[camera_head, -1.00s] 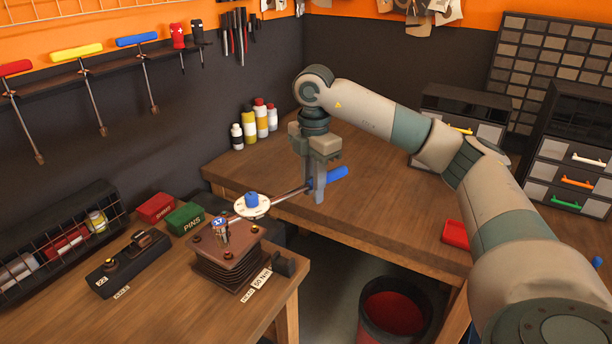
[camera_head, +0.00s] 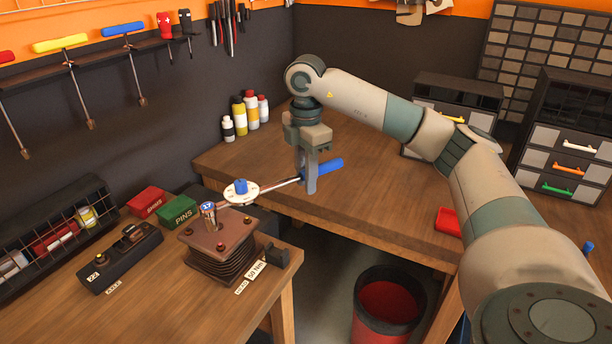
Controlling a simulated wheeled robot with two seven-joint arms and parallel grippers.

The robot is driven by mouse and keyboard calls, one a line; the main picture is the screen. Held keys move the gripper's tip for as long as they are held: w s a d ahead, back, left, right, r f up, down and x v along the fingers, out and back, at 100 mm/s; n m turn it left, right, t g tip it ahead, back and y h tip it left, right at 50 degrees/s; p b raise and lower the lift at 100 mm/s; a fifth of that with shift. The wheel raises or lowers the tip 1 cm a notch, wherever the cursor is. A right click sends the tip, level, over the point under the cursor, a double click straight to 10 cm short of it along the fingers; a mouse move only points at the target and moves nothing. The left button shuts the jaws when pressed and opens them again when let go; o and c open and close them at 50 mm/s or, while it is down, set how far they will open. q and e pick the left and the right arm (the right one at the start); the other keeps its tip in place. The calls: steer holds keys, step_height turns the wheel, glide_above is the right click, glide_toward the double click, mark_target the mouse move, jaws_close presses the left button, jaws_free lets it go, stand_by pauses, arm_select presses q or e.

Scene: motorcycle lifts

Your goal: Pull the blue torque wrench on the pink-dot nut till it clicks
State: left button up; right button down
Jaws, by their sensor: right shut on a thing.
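The torque wrench has a blue handle (camera_head: 330,170), a thin metal shaft and a white round dial (camera_head: 241,192) with a blue knob. My right gripper (camera_head: 308,186) is shut on the wrench by the handle, coming from above. The wrench's left end carries a socket marked 17 (camera_head: 209,212), over the brown bolted block (camera_head: 217,262). I cannot tell whether the socket is seated on a nut. Nuts show on the block's top plate, but I cannot make out a pink dot. My left gripper is not in view.
Red and green boxes (camera_head: 176,210) and a black socket holder (camera_head: 121,258) stand left of the block. Bottles (camera_head: 245,118) stand by the wall behind. A red-lined bin (camera_head: 388,305) is on the floor below. The rear bench (camera_head: 390,205) is largely clear beside the wrench.

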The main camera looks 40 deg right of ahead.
steer(key=shift+f+b, duration=1.35)
steer(key=shift+f, duration=0.9)
steer(key=shift+d+f, duration=0.1)
steer(key=shift+d, duration=0.25)
steer(key=shift+f+b, duration=0.45)
steer(key=shift+f, duration=0.3)
stand_by(1.8)
steer(key=shift+s, duration=0.2)
steer(key=s+m, duration=0.1)
steer(key=s+a+m, duration=0.1)
steer(key=s, duration=0.1)
steer(key=s+m, duration=0.1)
steer(key=s, duration=0.1)
steer(key=shift+s+a, duration=0.15)
steer(key=shift+a, duration=0.1)
steer(key=shift+s, duration=0.1)
stand_by(0.4)
